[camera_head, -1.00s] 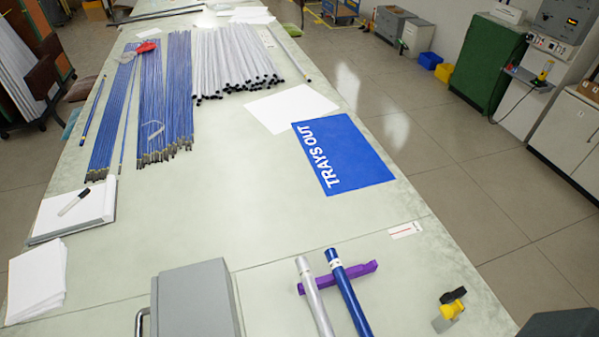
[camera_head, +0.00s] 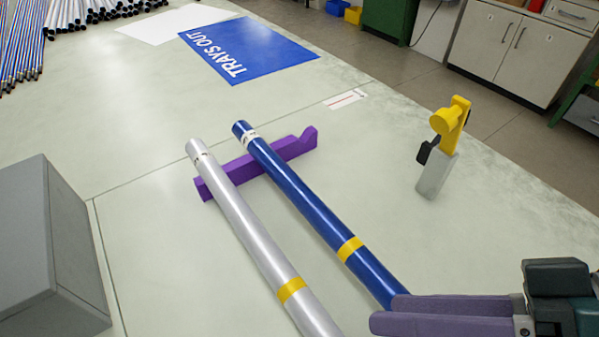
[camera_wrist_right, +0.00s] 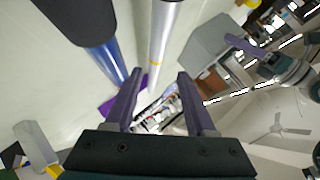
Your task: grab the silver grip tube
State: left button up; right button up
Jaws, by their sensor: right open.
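The silver grip tube (camera_head: 240,218) has a yellow band and a white label near its far end. That end rests on a purple cradle (camera_head: 296,147); the near end runs out of the head view. A blue tube (camera_head: 300,200) lies beside it on the right. My right gripper (camera_head: 384,312) is open at the lower right, its fingers next to the blue tube's near part, with the silver tube farther left. In the right wrist view, the silver tube (camera_wrist_right: 163,35) appears ahead of the empty fingers, and the blue tube (camera_wrist_right: 105,52) is to the left.
A grey box (camera_head: 50,240) stands at the left. A yellow-and-grey tool (camera_head: 440,150) stands upright at the right. A blue TRAYS OUT sheet (camera_head: 255,50) lies farther back. What looks like my left gripper (camera_wrist_right: 238,45) shows in the wrist view. Table between box and tubes is clear.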

aim_at(321, 309)
jog(key=x, duration=0.3)
jog(key=shift+w+a+f, duration=0.2)
jog(key=shift+w+a, duration=0.05)
jog(key=x, duration=0.6)
jog(key=shift+s+f, duration=0.1)
jog(key=shift+f, duration=0.15)
grip_shut()
